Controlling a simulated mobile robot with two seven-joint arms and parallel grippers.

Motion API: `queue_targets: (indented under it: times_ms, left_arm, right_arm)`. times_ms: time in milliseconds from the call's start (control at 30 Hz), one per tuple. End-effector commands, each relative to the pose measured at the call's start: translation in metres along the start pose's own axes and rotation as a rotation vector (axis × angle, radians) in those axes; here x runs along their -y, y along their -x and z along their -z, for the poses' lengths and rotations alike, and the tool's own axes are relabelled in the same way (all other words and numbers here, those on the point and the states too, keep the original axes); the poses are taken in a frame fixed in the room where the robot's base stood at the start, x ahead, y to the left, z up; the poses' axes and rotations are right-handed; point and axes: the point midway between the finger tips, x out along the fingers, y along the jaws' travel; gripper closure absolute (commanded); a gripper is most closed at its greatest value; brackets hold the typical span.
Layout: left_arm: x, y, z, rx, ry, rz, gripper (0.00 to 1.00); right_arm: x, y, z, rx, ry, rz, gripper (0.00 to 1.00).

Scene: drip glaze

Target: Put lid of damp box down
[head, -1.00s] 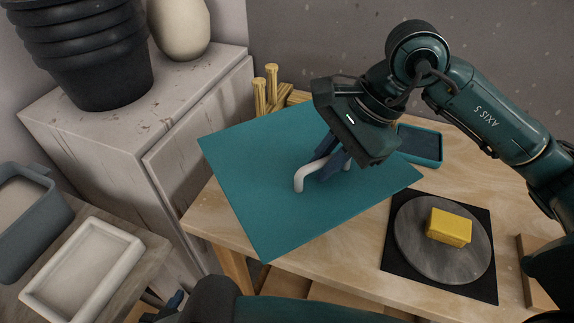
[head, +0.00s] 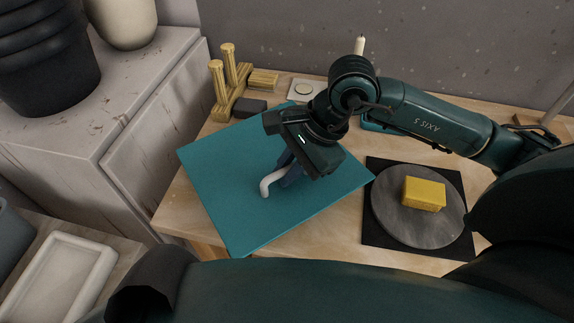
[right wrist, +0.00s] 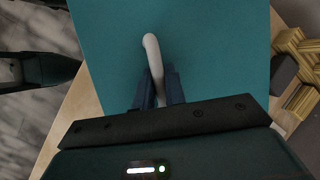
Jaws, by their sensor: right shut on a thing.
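The lid is a flat teal board (head: 225,160) with a white bent handle (head: 267,186) on its top. My right gripper (head: 288,172) is over the lid with its blue fingers shut on the handle. In the right wrist view the handle (right wrist: 151,52) runs between the fingers (right wrist: 158,88), with the lid (right wrist: 220,50) spread beyond them. The lid is over the left part of the wooden table and sticks out past its front left edge. I cannot tell whether it touches the table. The damp box is not identifiable.
A yellow block (head: 424,194) sits on a round grey disc (head: 400,225) on a black mat (head: 376,247), close to the lid's right corner. Wooden pegs (head: 230,75) stand behind the lid. A pale cabinet (head: 165,110) and white tray (head: 60,278) are at left.

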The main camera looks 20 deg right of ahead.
Motion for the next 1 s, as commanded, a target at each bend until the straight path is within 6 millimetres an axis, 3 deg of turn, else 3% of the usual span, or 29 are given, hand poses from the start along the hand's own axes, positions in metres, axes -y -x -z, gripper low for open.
queue_targets:
  times_ms: [300, 333, 567, 867, 1000]
  left_arm:
    - [0.000, -0.005, -0.003, -0.006, 0.012, 0.001, 0.64]
    - [-0.001, -0.003, -0.001, -0.006, 0.015, 0.001, 0.64]
    - [-0.001, -0.002, 0.004, -0.015, 0.017, 0.001, 0.64]
    - [-0.001, 0.000, 0.008, -0.017, 0.013, 0.002, 0.64]
    - [0.000, -0.001, 0.004, -0.014, 0.004, 0.002, 0.64]
  right_arm:
    - [0.000, -0.004, 0.002, 0.001, 0.002, 0.004, 1.00]
    - [0.000, -0.002, 0.001, 0.000, 0.001, 0.002, 0.85]
    - [0.000, -0.002, 0.001, 0.000, 0.000, 0.002, 0.67]
    - [0.001, 0.001, 0.000, 0.000, 0.000, 0.002, 0.66]
    - [0.002, 0.014, 0.001, -0.002, 0.001, 0.007, 0.66]
